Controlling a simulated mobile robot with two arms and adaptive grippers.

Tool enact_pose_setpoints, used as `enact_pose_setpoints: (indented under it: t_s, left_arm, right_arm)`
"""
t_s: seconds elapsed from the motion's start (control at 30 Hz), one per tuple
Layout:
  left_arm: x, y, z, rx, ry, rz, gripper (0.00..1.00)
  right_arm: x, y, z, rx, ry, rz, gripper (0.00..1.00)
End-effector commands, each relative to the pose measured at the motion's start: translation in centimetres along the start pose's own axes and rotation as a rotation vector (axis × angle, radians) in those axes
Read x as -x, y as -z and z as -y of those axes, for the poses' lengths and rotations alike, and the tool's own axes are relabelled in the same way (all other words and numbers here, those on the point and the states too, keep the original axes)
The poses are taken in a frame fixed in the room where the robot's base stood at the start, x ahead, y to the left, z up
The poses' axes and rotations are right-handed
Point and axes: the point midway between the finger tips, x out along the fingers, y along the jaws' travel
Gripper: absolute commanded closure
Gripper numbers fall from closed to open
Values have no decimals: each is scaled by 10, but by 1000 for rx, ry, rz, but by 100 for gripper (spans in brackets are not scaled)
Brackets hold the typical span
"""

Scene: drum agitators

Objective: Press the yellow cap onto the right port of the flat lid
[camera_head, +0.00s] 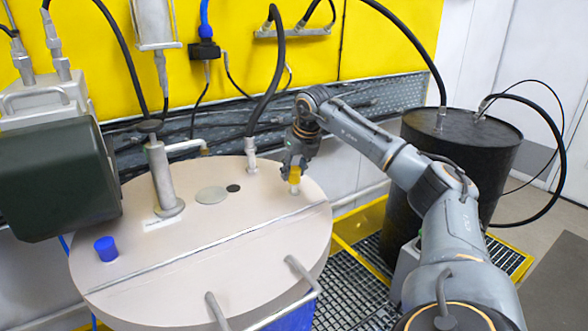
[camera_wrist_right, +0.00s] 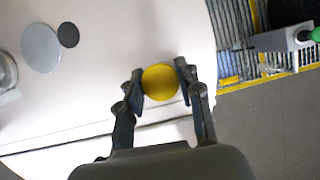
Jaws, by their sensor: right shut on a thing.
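The flat lid (camera_head: 230,235) is a round, beige disc on top of a drum, with a seam across it. My right gripper (camera_head: 294,172) is over the right part of the lid and shut on the yellow cap (camera_head: 294,174). In the right wrist view, the yellow cap (camera_wrist_right: 160,82) sits between the two dark fingers (camera_wrist_right: 160,78). A short light stub, which looks like the right port (camera_head: 294,188), shows directly under the cap. I cannot tell whether cap and port touch. My left gripper is not in view.
A blue cap (camera_head: 106,249) sits at the lid's left. A metal post (camera_head: 163,180) and a hose fitting (camera_head: 251,155) rise from the lid. A dark green motor housing (camera_head: 55,165) stands left; a black drum (camera_head: 455,150) stands right. Handle bars (camera_head: 300,275) are at the front edge.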

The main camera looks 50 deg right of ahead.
Motion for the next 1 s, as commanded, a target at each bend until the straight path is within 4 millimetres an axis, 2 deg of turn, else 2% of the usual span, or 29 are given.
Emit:
enact_pose_setpoints:
  t_s: [0.43,1.0]
  left_arm:
    - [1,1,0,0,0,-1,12]
    - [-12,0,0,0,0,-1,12]
  right_arm:
    - [-3,1,0,0,0,0,80]
    - [-22,9,0,0,0,0,80]
